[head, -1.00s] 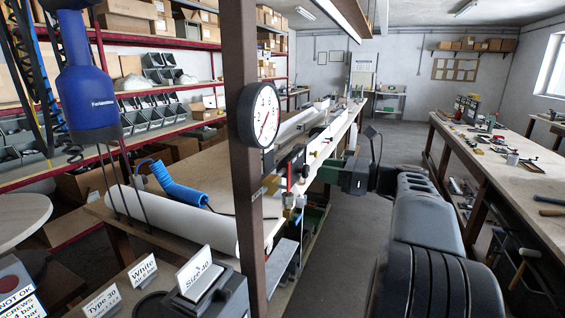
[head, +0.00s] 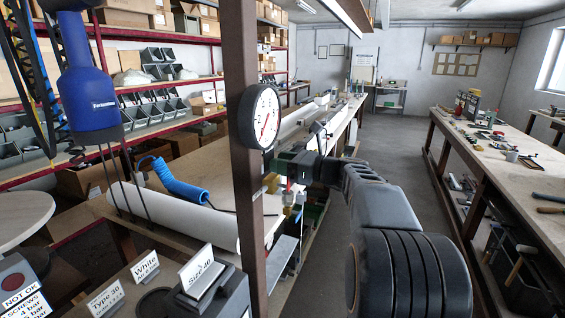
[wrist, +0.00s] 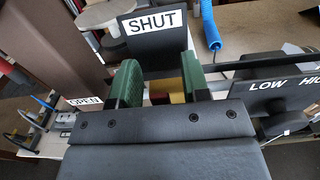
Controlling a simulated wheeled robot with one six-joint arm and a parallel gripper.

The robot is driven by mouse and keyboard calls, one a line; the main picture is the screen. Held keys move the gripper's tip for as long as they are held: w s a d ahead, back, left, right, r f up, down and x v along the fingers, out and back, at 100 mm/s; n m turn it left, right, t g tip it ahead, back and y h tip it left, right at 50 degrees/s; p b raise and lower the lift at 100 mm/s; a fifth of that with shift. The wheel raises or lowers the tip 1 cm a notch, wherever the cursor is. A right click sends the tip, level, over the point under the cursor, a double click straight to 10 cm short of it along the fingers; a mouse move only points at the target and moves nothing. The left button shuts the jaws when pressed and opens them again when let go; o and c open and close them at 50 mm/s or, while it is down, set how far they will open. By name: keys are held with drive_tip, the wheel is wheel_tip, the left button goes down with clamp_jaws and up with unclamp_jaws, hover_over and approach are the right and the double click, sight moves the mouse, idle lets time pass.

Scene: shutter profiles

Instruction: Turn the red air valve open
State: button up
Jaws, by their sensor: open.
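My gripper (wrist: 158,82) is open, its two green fingers pointing at the SHUT sign (wrist: 155,30) in the wrist view. A small red and brass-yellow piece (wrist: 172,92), seemingly part of the air valve, shows between the fingers, close to the right one. Its lower part is hidden by my gripper body, and I cannot tell whether a finger touches it. An OPEN sign (wrist: 85,101) stands to the left. In the head view a small red part (head: 289,185) with brass fittings shows just right of the brown post, beside my wrist; my fingers are mostly hidden there.
A brown post (head: 243,150) carries a round pressure gauge (head: 262,116) close to my wrist. A LOW/HIGH plate with a dark knob (wrist: 283,125) is at the right in the wrist view. A blue coiled hose (head: 180,183) lies behind. The aisle floor (head: 400,140) is clear.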

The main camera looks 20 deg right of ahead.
clamp_jaws()
idle(0.3)
drive_tip(key=shift+f, duration=0.1)
drive_tip(key=n+b, duration=0.1)
drive_tip(key=b, duration=0.1)
drive_tip(key=s+a+n+b, duration=0.1)
drive_tip(key=n, duration=0.1)
drive_tip(key=a+f+n+b, duration=0.1)
drive_tip(key=b, duration=0.1)
drive_tip(key=shift+s+b, duration=0.35)
drive_tip(key=shift+s, duration=0.05)
drive_tip(key=n+b, duration=0.1)
drive_tip(key=b, duration=0.1)
drive_tip(key=s+a+n+b, duration=0.1)
drive_tip(key=n, duration=0.1)
drive_tip(key=f+n+b, duration=0.1)
drive_tip(key=n+b, duration=0.1)
drive_tip(key=shift+s+a+b, duration=0.25)
drive_tip(key=shift+a+b, duration=0.05)
drive_tip(key=shift+b, duration=0.05)
unclamp_jaws()
